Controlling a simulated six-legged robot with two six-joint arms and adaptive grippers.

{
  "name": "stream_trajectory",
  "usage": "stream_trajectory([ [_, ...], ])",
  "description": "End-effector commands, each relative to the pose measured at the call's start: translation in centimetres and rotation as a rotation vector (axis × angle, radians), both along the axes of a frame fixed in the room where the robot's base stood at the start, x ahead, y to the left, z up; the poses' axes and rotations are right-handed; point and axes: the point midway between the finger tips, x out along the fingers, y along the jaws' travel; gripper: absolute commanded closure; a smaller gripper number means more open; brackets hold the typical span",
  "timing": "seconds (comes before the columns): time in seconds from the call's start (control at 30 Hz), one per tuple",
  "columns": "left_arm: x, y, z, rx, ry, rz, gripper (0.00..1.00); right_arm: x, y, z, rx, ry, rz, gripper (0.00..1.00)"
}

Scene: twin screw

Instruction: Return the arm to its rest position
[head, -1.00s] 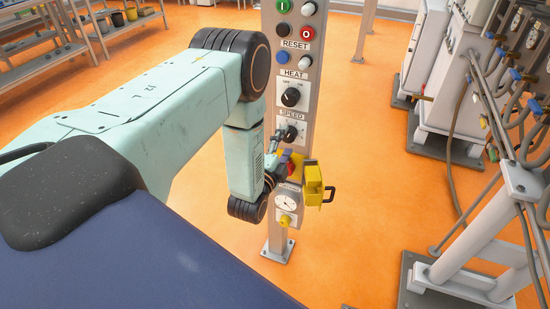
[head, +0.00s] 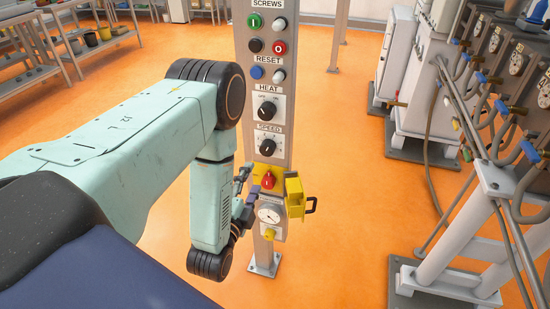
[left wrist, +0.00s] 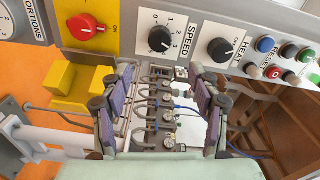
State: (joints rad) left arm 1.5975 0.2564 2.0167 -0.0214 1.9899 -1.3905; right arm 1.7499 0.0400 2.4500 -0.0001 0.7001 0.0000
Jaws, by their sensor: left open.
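My left arm reaches in from the left in the head view, and its gripper (head: 246,196) hangs just left of the control post (head: 264,85). In the left wrist view the two fingers of the left gripper (left wrist: 160,100) stand well apart with nothing between them. The red rotary switch (head: 267,181) on its yellow plate shows just right of the fingers, and it also shows in the left wrist view (left wrist: 86,25). The yellow hinged cover (head: 295,196) stands out from the post on the right. My right gripper is not in view.
The SPEED knob (head: 267,147) and HEAT knob (head: 267,109) sit above the switch, with a gauge (head: 269,215) below. White machines with hoses (head: 425,80) and a white frame (head: 470,220) stand on the right. Shelves (head: 70,40) stand at the back left. Orange floor lies between.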

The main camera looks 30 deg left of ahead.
Motion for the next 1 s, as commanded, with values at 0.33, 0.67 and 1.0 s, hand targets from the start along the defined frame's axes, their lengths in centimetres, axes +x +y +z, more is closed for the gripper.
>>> stream_trajectory([
  [0.33, 0.0, 0.0, -1.3, -0.14, 0.03, 0.003, 0.39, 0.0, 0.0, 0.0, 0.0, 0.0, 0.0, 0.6],
  [0.67, -8.4, -3.6, -13.6, -0.874, 0.516, 0.247, 0.39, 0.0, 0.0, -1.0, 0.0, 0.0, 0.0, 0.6],
  [1.0, -25.1, -9.2, -20.1, -1.263, 1.007, 0.838, 0.39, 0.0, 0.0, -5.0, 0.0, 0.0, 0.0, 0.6],
])
